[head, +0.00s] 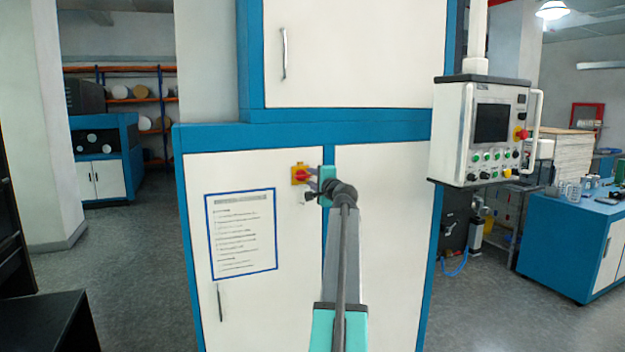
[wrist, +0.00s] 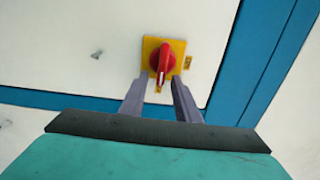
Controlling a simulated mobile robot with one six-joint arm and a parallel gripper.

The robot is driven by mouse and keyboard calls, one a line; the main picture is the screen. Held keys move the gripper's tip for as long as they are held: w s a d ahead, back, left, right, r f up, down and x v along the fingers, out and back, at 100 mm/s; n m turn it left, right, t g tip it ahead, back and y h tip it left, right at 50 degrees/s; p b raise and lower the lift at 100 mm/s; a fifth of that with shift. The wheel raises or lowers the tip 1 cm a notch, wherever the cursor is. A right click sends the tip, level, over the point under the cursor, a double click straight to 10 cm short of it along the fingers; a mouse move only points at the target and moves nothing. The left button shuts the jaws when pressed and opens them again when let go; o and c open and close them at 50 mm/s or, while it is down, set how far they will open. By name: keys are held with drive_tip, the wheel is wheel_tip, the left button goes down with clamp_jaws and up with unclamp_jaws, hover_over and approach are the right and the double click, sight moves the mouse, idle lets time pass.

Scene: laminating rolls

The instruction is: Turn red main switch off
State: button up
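The red main switch (wrist: 164,60) is a red rotary knob on a square yellow plate (wrist: 178,46), mounted on a white cabinet door. In the wrist view its handle runs nearly in line with my fingers, tilted slightly. In the head view the red knob (head: 301,175) sits just left of my wrist. My gripper (wrist: 158,88) is open, its two grey fingers apart on either side of the knob's lower end. I cannot tell whether the fingertips touch it. In the head view my gripper (head: 313,182) is partly hidden by my wrist.
A framed notice (head: 242,235) hangs on the door below the switch. A door handle (head: 219,302) is lower left. A control panel (head: 487,132) hangs to the right. A blue workbench (head: 570,240) stands further right. Floor is open on the left.

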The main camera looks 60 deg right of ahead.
drive_tip(key=shift+s, duration=0.1)
drive_tip(key=b+v, duration=0.3)
drive_tip(key=v, duration=1)
drive_tip(key=shift+s+a+b, duration=0.3)
idle(0.6)
